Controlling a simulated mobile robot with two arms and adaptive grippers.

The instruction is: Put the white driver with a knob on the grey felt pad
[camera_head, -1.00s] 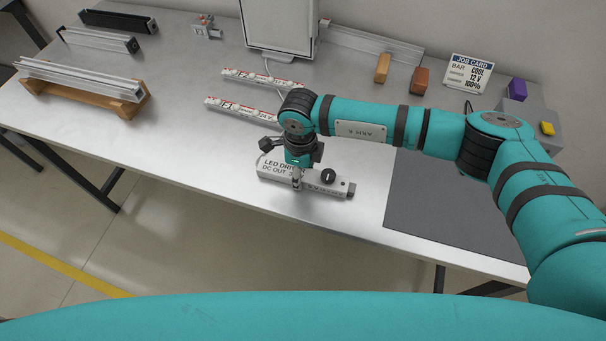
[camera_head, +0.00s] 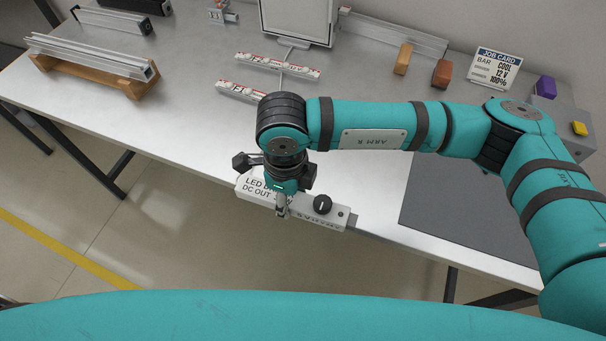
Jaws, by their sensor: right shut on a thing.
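The white driver (camera_head: 258,189) with a black knob (camera_head: 322,204) hangs near the front edge of the table, its label facing up. My right gripper (camera_head: 281,210) points down and is shut on the driver around its middle. The driver appears raised off the table, and its lower side extends past the table's front edge in the picture. The grey felt pad (camera_head: 460,205) lies flat on the table to the right of the driver, partly under my right arm. It looks bare where visible. My left gripper is out of view.
Two white labelled strips (camera_head: 277,66) lie behind the gripper. A framed panel (camera_head: 297,20) stands at the back. Orange (camera_head: 403,59) and brown (camera_head: 441,73) blocks and a job card (camera_head: 495,68) are at back right. A grey box with a yellow button (camera_head: 579,128) stands beyond the pad.

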